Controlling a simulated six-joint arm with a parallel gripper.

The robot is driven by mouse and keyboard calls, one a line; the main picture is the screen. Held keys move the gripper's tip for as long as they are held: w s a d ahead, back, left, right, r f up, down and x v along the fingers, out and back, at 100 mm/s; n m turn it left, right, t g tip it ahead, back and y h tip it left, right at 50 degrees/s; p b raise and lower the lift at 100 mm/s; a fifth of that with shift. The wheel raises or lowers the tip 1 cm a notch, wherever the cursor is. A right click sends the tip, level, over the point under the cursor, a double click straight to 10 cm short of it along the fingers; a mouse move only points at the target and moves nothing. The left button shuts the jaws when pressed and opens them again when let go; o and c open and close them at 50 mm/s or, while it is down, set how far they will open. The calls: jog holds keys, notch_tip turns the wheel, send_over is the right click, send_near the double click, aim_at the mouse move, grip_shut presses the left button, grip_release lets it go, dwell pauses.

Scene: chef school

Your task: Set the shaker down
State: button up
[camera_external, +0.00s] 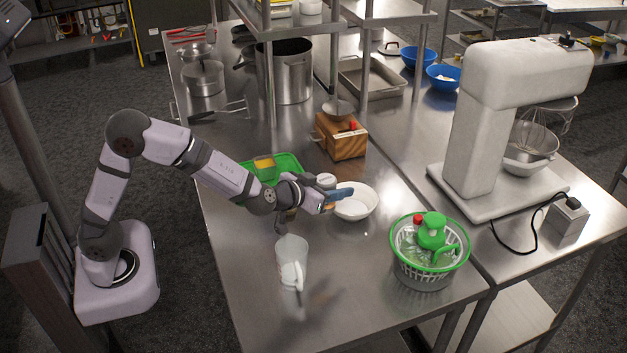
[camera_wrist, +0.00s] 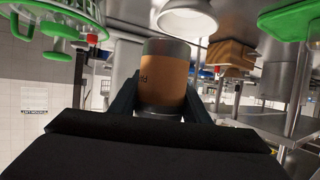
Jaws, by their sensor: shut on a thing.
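The shaker (camera_wrist: 163,78) is a small cylinder with a brown label and grey ends. My gripper (camera_wrist: 160,98) is shut on it, with a dark finger on each side of the label. In the external view my gripper (camera_external: 332,197) is over the steel table (camera_external: 235,270), at the left edge of the white bowl (camera_external: 354,207). The shaker is mostly hidden by the gripper there. I cannot tell its height above the table. The wrist view appears upside down, and the bowl (camera_wrist: 188,20) shows beyond the shaker.
A clear pitcher (camera_external: 291,262) stands in front of my gripper. A green salad spinner (camera_external: 428,262) is to the right. A green tray (camera_external: 289,162) and a wooden block (camera_external: 341,140) are behind. Bare table lies between pitcher and spinner, and at the left.

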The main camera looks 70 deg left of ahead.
jog(key=shift+s+a+f+n+g+y, duration=1.4)
jog(key=shift+s+a, duration=1.85)
jog(key=shift+s, duration=1.15)
jog(key=shift+s+a+f+n+g+y, duration=1)
jog(key=shift+s+a+f+n+y, duration=0.75)
jog(key=shift+s+a, duration=2.1)
jog(key=shift+s+d+f, duration=0.15)
jog(key=shift+d+f, duration=0.05)
jog(key=shift+f, duration=0.7)
jog(key=shift+s+d+f, duration=0.2)
jog(key=shift+f, duration=0.7)
jog(key=shift+s+d+f, duration=0.15)
jog(key=shift+d+f, duration=0.05)
jog(key=shift+f, duration=0.7)
jog(key=shift+f, duration=0.1)
jog(key=shift+f, duration=1.95)
jog(key=shift+f, duration=0.15)
jog(key=o, duration=1.2)
jog(key=shift+c, duration=0.2)
